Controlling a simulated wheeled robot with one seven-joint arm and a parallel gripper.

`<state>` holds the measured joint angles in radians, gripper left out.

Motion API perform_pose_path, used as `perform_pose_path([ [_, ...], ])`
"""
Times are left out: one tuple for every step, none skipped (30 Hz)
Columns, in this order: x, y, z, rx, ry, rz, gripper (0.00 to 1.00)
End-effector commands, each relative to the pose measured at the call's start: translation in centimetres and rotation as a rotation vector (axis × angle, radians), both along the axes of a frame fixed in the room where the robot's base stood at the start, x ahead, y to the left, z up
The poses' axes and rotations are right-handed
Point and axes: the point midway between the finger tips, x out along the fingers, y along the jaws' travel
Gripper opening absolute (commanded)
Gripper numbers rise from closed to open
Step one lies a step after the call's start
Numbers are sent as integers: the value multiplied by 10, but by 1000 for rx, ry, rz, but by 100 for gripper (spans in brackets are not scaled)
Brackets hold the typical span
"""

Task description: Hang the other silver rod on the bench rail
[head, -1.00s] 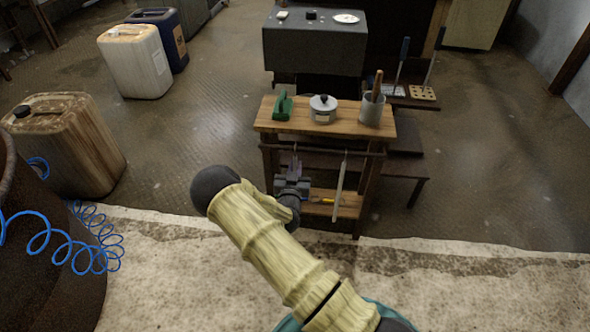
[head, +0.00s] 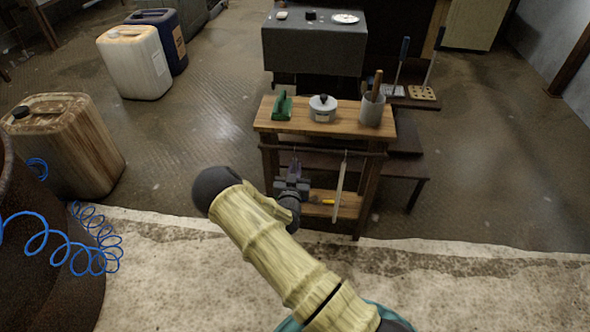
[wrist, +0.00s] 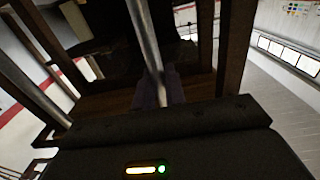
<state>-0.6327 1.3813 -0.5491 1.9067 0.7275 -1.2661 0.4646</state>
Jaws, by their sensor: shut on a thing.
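The bench rail (head: 325,150) runs under the front edge of the wooden bench top. One pale silver rod (head: 340,182) hangs upright from it toward the right. My gripper (head: 293,172) is in front of the rail's left part, below it. In the wrist view my gripper (wrist: 158,88) is shut on another silver rod (wrist: 143,35), which runs up and away from the fingers. The held rod's upper end shows only faintly at rail height in the head view. I cannot tell whether it touches the rail. My gripper hides its lower part.
On the bench top (head: 300,120) stand a green tool (head: 282,105), a lidded pot (head: 322,108) and a grey cup (head: 373,109) with a wooden handle. A yellow-handled tool (head: 322,202) lies on the lower shelf (head: 345,207).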

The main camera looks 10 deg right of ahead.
Motion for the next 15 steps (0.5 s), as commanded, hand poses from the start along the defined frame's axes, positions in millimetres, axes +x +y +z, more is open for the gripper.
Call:
perform_pose_path([
  [0, 0, -1, 0, 0, 0, 0],
  [0, 0, -1, 0, 0, 0, 0],
  [0, 0, -1, 0, -1, 0, 20],
  [0, 0, -1, 0, 0, 0, 26],
  [0, 0, -1, 0, 0, 0, 32],
  [0, 0, -1, 0, 0, 0, 38],
  [0, 0, -1, 0, 0, 0, 38],
  [0, 0, -1, 0, 0, 0, 38],
  [0, 0, -1, 0, 0, 0, 38],
  [0, 0, -1, 0, 0, 0, 38],
  [0, 0, -1, 0, 0, 0, 38],
  [0, 0, -1, 0, 0, 0, 38],
  [0, 0, -1, 0, 0, 0, 38],
  [0, 0, -1, 0, 0, 0, 38],
  [-1, 0, -1, 0, 1, 0, 38],
])
